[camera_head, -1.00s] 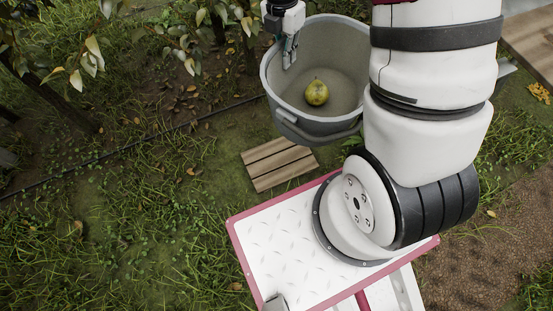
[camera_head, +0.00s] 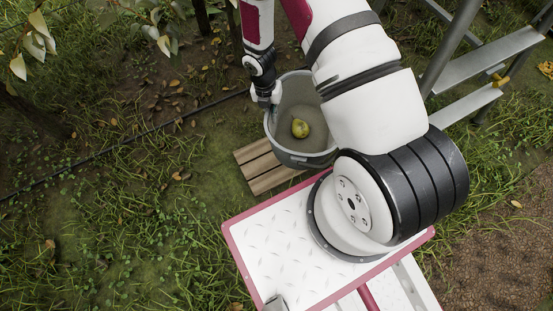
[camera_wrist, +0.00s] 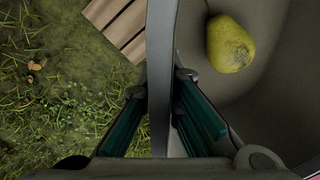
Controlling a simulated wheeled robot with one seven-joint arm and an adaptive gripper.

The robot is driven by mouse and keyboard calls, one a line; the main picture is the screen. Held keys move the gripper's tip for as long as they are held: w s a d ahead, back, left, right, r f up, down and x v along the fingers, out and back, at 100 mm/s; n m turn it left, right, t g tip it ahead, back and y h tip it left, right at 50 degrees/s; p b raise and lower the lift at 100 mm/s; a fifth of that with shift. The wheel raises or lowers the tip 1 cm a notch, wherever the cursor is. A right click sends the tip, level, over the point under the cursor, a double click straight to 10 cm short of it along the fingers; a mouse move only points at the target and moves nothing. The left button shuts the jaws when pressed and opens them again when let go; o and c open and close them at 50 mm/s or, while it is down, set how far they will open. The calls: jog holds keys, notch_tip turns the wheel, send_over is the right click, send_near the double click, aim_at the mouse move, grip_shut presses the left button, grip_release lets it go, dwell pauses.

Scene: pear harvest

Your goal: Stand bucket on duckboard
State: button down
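The grey bucket (camera_head: 303,160) hangs upright or nearly so, with a yellow-green pear (camera_head: 300,128) inside. My gripper (camera_head: 274,106) is at its left rim. In the wrist view the rim (camera_wrist: 160,70) runs between the two fingers, one inside the bucket and one outside; they look closed on it. The wooden slatted duckboard (camera_head: 262,168) lies on the grass, partly covered by the bucket in the head view. Its bare slats show left of the rim in the wrist view (camera_wrist: 120,22). The bucket's base is hidden, so I cannot tell whether it touches the slats.
My white base plate lies just in front of the duckboard. A metal stepladder (camera_head: 490,65) stands at the right. A thin dark hose (camera_head: 120,145) crosses the ground at the left, and leafy branches (camera_head: 40,45) hang at upper left. Grass left of the duckboard is open.

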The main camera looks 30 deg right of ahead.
jog(key=s+f+n+b, duration=0.1)
jog(key=s+f+b, duration=0.2)
jog(key=f, duration=0.5)
jog(key=s+f+n+b, duration=0.15)
jog(key=f+b, duration=0.25)
jog(key=f, duration=0.5)
jog(key=s+f+n+b, duration=0.1)
jog(key=s+f+b, duration=0.2)
jog(key=f, duration=0.5)
jog(key=w+a+f+b, duration=0.2)
jog(key=w+a+b, duration=0.2)
jog(key=w, duration=0.3)
jog(key=w+a+f+b, duration=0.3)
jog(key=w+b, duration=0.1)
jog(key=w, duration=0.3)
jog(key=shift+a+f, duration=0.2)
jog(key=shift+a, duration=0.2)
jog(key=shift+f, duration=0.15)
jog(key=c, duration=1.8)
grip_release()
